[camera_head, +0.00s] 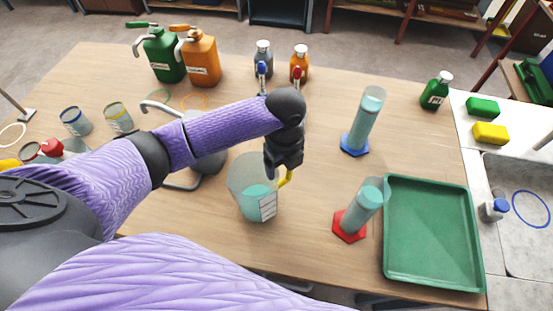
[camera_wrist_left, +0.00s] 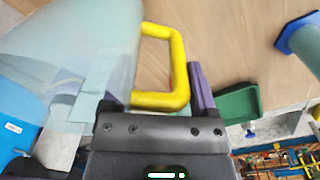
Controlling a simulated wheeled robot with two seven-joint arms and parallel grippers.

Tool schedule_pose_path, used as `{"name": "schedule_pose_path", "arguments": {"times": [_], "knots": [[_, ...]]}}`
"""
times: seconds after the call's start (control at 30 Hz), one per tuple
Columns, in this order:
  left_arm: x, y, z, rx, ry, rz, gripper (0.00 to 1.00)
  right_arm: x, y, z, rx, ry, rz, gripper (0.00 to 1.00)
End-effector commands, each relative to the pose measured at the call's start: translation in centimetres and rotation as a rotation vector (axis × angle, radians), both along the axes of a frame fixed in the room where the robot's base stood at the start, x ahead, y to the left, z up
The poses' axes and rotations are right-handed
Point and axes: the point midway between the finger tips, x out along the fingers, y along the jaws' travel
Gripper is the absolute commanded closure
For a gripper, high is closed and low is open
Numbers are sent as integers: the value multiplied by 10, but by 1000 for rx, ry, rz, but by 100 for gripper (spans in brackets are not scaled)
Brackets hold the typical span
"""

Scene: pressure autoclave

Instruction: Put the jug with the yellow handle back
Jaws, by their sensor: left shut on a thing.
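The jug with the yellow handle (camera_head: 245,178) is a clear beaker with teal liquid and a white label, at the front middle of the wooden table in the head view. It also shows large and close at the left of the left wrist view (camera_wrist_left: 75,50). My left gripper (camera_head: 282,170) is above the jug's right side, shut on the yellow handle (camera_wrist_left: 178,65). The gripper hides part of the handle in the head view. Whether the jug's base touches the table I cannot tell. My right gripper is not in view.
A cylinder with a blue base (camera_head: 354,145) and one with a red base (camera_head: 349,228) stand to the right, beside a green tray (camera_head: 430,284). Green (camera_head: 164,60) and orange (camera_head: 203,62) canisters stand behind.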

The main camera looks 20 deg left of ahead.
Motion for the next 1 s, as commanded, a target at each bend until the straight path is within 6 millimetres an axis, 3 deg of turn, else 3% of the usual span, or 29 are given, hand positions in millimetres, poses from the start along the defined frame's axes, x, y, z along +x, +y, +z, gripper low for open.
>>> {"name": "schedule_pose_path", "arguments": {"times": [0.13,0.47,0.5,0.57,0.83,1.0], "knots": [[-1,0,-29,0,2,0,100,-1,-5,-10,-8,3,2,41],[0,0,-31,1,0,1,100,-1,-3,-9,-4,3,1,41],[0,0,-30,0,-1,1,16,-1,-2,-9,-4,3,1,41],[0,0,-30,0,-1,1,3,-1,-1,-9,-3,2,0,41],[0,0,-27,0,-1,1,0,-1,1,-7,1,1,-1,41],[2,0,13,-1,-6,1,0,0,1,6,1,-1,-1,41]]}}
